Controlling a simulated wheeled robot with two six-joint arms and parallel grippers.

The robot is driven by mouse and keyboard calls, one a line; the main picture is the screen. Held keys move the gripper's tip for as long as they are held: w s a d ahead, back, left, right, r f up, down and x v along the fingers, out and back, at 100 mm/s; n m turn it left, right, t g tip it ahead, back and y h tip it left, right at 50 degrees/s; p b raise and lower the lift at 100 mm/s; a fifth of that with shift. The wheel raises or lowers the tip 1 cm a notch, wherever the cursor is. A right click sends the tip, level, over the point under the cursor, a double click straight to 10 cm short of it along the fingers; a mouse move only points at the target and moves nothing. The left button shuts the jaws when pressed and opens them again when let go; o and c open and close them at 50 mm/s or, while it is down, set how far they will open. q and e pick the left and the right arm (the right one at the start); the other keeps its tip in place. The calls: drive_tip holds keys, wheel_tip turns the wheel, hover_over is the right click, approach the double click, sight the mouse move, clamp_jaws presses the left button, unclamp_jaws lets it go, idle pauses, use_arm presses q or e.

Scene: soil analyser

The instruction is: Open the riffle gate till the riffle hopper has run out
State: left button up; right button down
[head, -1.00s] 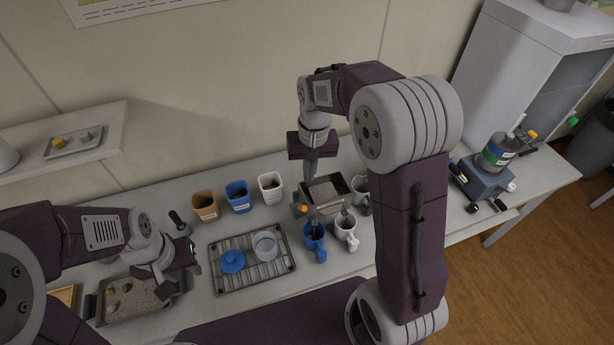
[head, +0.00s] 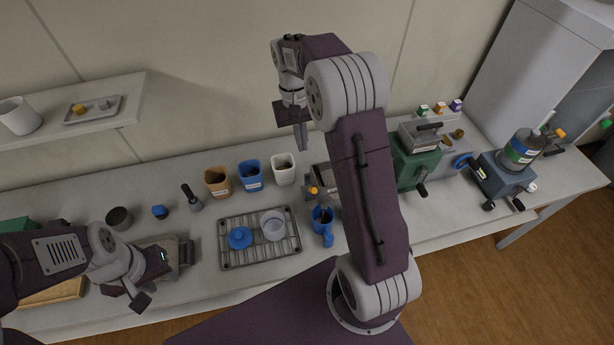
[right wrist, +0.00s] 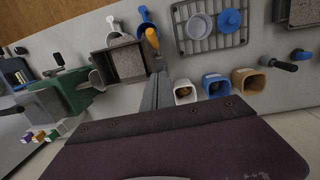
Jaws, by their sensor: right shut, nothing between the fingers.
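The riffle hopper (right wrist: 125,62) is a dark open box with grey-brown soil showing inside in the right wrist view. In the head view (head: 319,177) my right arm hides most of it. An orange-tipped gate lever (right wrist: 152,38) is at its side, and it also shows in the head view (head: 312,190). A blue mug (head: 322,228) and white mugs (right wrist: 116,24) stand beside the riffle. My right gripper (head: 303,148) is shut and empty, above and behind the hopper, apart from the lever. My left gripper (head: 150,280) is at the left over a tray; its jaws are unclear.
Orange, blue and white cups (head: 283,170) stand behind a wire rack (head: 231,262) holding a blue lid and a clear jar. A green machine (head: 416,165) and a bottle device (head: 505,172) stand at right. A shelf (head: 110,127) overhangs the left.

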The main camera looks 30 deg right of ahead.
sight(312, 190)
drive_tip(key=s+f+p, duration=0.1)
drive_tip(key=f, duration=0.2)
drive_tip(key=s+f+p, duration=0.1)
drive_tip(key=s+f, duration=0.1)
drive_tip(key=f, duration=0.2)
drive_tip(key=s+f+p, duration=0.1)
drive_tip(key=f, duration=0.3)
drive_tip(key=shift+s, duration=0.25)
drive_tip(key=shift+w, duration=0.15)
